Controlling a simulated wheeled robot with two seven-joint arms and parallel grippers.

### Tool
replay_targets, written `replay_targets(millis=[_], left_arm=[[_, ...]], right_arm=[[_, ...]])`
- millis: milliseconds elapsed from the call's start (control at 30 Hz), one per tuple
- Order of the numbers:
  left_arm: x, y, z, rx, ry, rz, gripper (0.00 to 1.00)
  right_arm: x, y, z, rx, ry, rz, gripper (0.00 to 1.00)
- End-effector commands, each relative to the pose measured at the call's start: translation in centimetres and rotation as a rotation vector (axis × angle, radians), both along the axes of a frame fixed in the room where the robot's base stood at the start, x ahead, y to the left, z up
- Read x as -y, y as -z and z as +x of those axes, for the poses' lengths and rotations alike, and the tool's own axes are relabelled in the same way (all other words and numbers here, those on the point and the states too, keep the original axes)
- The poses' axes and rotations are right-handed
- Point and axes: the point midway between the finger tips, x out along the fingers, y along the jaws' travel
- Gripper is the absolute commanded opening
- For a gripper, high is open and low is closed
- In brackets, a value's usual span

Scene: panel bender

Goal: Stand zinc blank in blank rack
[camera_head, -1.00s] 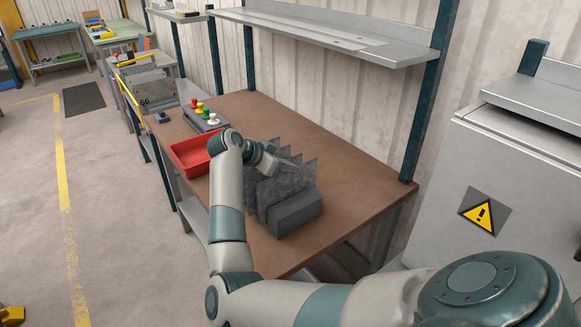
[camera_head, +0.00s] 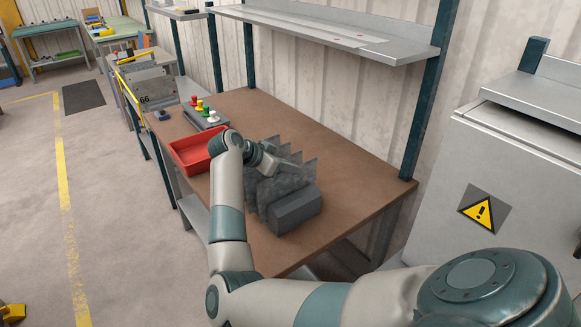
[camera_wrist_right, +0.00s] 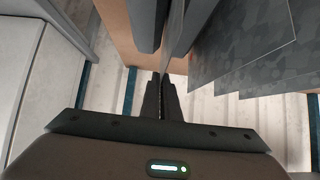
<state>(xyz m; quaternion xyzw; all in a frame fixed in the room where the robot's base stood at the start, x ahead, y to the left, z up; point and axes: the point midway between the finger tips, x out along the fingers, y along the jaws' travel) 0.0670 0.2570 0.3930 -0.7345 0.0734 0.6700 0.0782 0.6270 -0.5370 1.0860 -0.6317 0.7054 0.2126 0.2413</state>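The blank rack (camera_head: 297,208) is a dark grey block on the brown workbench, with several upright mottled grey sheets (camera_head: 285,185) in it. My right gripper (camera_head: 268,163) is at the upper left of these sheets, its fingertips partly hidden in the head view. In the right wrist view, my right gripper (camera_wrist_right: 161,92) has its fingers almost together around a thin grey zinc blank (camera_wrist_right: 172,45) seen nearly edge-on. The blank extends between dark grey rack parts; whether it touches the slot bottom is hidden. Other sheets (camera_wrist_right: 245,45) stand to its right. My left gripper is not in view.
A red tray (camera_head: 190,156) lies left of my right gripper. A grey box with coloured knobs (camera_head: 205,117) stands behind it. A metal shelf (camera_head: 330,35) overhangs the bench's back. A grey cabinet (camera_head: 520,185) is at the right. The bench's right part is clear.

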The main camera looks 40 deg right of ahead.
Motion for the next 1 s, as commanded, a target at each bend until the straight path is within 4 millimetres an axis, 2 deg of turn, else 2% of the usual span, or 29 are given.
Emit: replay_targets(millis=[700, 800, 1000], left_arm=[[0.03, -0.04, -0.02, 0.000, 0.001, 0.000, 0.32], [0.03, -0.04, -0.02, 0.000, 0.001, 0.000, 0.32], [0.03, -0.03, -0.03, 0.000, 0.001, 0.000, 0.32]], right_arm=[[0.02, 0.85, -0.01, 0.001, 0.001, 0.000, 0.00], [0.01, 0.83, -0.01, 0.001, 0.001, 0.000, 0.24], [0.00, 0.83, -0.01, 0.001, 0.001, 0.000, 0.24]])
